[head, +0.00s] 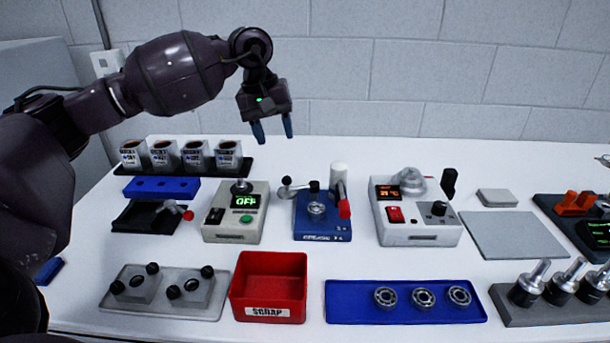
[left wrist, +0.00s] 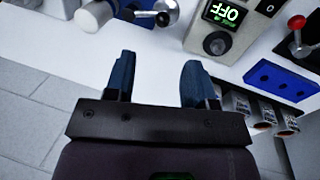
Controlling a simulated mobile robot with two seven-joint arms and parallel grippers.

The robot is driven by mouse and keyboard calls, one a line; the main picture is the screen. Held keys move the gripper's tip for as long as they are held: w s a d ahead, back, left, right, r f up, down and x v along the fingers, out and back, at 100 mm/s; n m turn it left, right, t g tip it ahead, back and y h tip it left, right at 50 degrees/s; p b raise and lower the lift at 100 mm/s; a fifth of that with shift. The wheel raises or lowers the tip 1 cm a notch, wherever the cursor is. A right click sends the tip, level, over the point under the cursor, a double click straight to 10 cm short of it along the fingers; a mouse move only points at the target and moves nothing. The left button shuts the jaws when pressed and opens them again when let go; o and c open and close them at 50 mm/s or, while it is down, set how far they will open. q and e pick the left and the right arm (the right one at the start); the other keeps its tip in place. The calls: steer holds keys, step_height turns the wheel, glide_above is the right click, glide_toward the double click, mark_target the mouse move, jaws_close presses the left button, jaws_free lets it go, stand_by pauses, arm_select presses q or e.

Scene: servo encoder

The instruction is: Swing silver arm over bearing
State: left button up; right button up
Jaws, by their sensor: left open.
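The blue grease station (head: 322,231) stands near the table's middle in the head view. A bearing (head: 317,209) sits on it. The silver arm (head: 297,185) lies behind the bearing, with a rounded silver end at left and a black knob at right, and is not over the bearing. A white cylinder (head: 338,172) and a red-tipped lever (head: 344,209) are at the station's right.
A box reading OFF (head: 236,229) stands left of the station and a white device (head: 418,227) right. In front are a red scrap bin (head: 268,290) and a blue tray (head: 350,302) with several bearings. Metal cups (head: 180,156) stand behind left.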

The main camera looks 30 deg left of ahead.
arm_select(q)
steer(key=x, duration=0.9)
steer(key=shift+a+f+b, duration=0.25)
steer(key=shift+a+b, duration=0.05)
steer(key=shift+b, duration=0.05)
steer(key=shift+w+d+f, duration=0.1)
steer(key=shift+f, duration=0.7)
arm_select(e)
steer(key=shift+s+f, duration=0.25)
steer(key=shift+f, duration=0.3)
arm_select(q)
steer(key=shift+c, duration=0.5)
steer(key=c, duration=0.7)
jaws_close()
arm_select(e)
steer(key=shift+s+d+f+g, duration=0.2)
steer(key=shift+s+f+g, duration=0.15)
steer(key=shift+s, duration=0.2)
